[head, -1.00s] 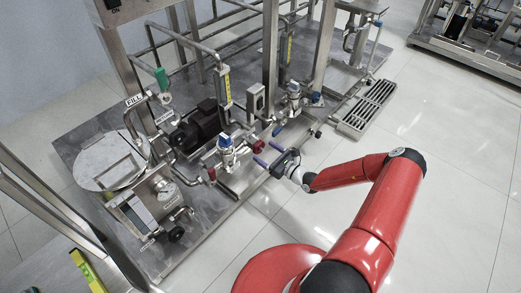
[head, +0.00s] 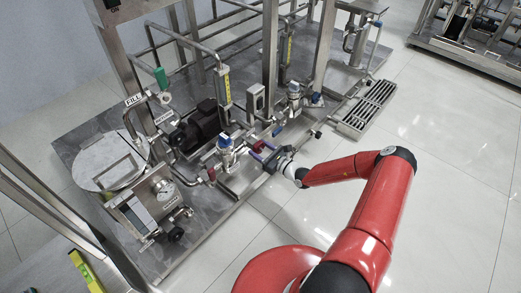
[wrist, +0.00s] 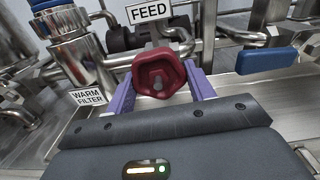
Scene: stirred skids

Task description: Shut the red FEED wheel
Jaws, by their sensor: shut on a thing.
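The red FEED wheel (wrist: 160,75) is in the middle of the wrist view, just below a white FEED label (wrist: 149,11). It also shows small in the head view (head: 258,146). My gripper (wrist: 160,88) has its two purple fingers on either side of the wheel, and they are shut on it. The gripper also shows in the head view (head: 263,154), reaching the skid's front from the right. The rear of the wheel and the valve behind it are mostly hidden.
A blue lever handle (wrist: 266,60) sits right of the wheel. Another red handle (head: 211,174) lies farther left on the skid. The tiled floor (head: 440,170) at right is clear.

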